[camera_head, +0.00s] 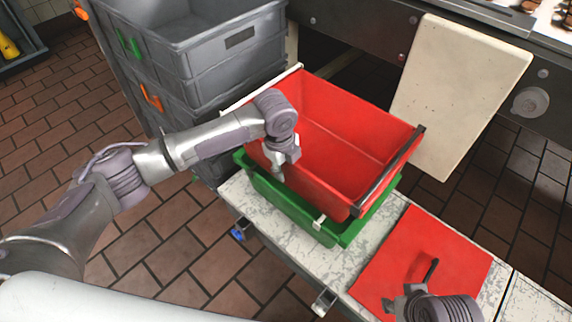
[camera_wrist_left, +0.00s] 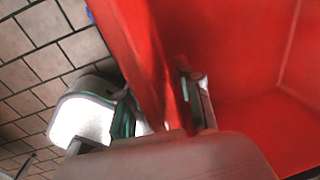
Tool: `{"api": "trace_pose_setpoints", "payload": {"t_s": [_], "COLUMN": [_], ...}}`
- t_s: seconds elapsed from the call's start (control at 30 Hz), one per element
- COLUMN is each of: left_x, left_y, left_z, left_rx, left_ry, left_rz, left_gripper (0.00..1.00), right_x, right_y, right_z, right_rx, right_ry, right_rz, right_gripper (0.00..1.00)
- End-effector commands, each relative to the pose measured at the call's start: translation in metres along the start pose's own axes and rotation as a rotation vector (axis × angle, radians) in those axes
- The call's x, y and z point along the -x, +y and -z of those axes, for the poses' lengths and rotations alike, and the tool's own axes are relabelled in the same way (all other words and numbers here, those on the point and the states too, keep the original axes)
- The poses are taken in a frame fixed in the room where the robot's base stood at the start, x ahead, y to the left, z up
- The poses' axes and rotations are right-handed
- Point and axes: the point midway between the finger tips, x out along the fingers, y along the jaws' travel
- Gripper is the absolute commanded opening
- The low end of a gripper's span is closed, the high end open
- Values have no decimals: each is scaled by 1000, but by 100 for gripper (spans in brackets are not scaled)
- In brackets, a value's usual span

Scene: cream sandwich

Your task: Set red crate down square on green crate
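The red crate (camera_head: 345,125) is over the green crate (camera_head: 300,208) on the worktop. Green rim shows along its near left and right sides; I cannot tell whether the two touch or the red one is slightly raised. My left gripper (camera_head: 280,168) is at the red crate's near left wall. In the left wrist view, its fingers (camera_wrist_left: 160,115) are on either side of the red wall (camera_wrist_left: 135,45), one inside the crate and one outside, and look shut on it. My right gripper (camera_head: 412,285) is over a red board, its fingers apart and nothing between them.
A stack of grey crates (camera_head: 205,45) stands behind on the left. A cream board (camera_head: 455,90) is beyond the red crate on the right. The red board (camera_head: 395,250) lies on the worktop (camera_head: 235,190) at the front right. Brown tiled floor is left.

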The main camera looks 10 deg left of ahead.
Motion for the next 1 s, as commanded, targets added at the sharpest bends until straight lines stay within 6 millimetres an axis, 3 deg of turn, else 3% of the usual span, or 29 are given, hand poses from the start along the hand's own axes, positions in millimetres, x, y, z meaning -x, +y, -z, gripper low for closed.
{"api": "trace_pose_setpoints", "payload": {"t_s": [0.17, 0.6, 0.8, 1.0], "left_x": [18, 106, 122, 123], "left_y": [-3, -3, -2, -2], "left_z": [-1, -1, 0, 0], "left_rx": [-1, -1, -1, 0], "left_ry": [-1, -1, 1, 0], "left_rz": [10, 14, 12, 12], "left_gripper": [35, 35, 35, 35], "right_x": [0, 0, 0, 0], "right_y": [0, 0, 0, 0], "right_z": [0, 0, 0, 0], "right_rx": [0, 0, 0, 0], "right_ry": [-1, -2, -2, -2], "right_rz": [0, 0, 0, 0], "right_gripper": [38, 38, 38, 38]}}
